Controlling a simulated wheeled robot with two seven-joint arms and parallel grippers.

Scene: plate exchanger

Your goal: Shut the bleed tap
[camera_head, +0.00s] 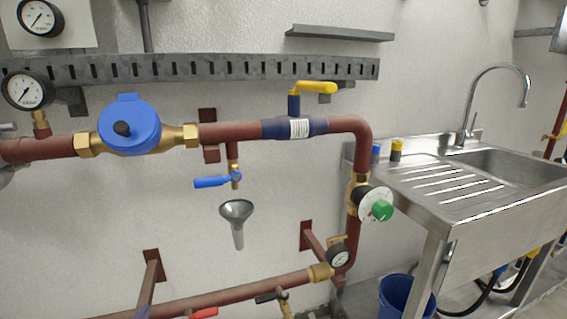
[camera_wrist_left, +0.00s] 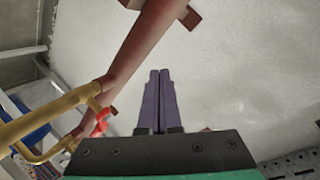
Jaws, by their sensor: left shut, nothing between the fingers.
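The bleed tap appears to be the small brass tap with a blue lever (camera_head: 212,182) under the upper red-brown pipe, above a grey funnel (camera_head: 237,212). Its lever points left, roughly level and crosswise to its short upright pipe. My left gripper shows only as purple fingertips (camera_head: 143,312) at the bottom edge of the head view, well below and left of the tap. In the left wrist view its two purple fingers (camera_wrist_left: 157,98) are together with nothing between them. The tap cannot be made out in the wrist view. My right gripper is not in view.
A yellow-handled valve (camera_head: 314,87), a blue meter (camera_head: 129,125) and a green-knobbed dial (camera_head: 374,205) sit on the pipework. A lower pipe (camera_head: 255,288) carries black (camera_head: 270,296) and red (camera_head: 203,313) levers. A steel sink (camera_head: 460,190) stands at right. Bare wall surrounds the funnel.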

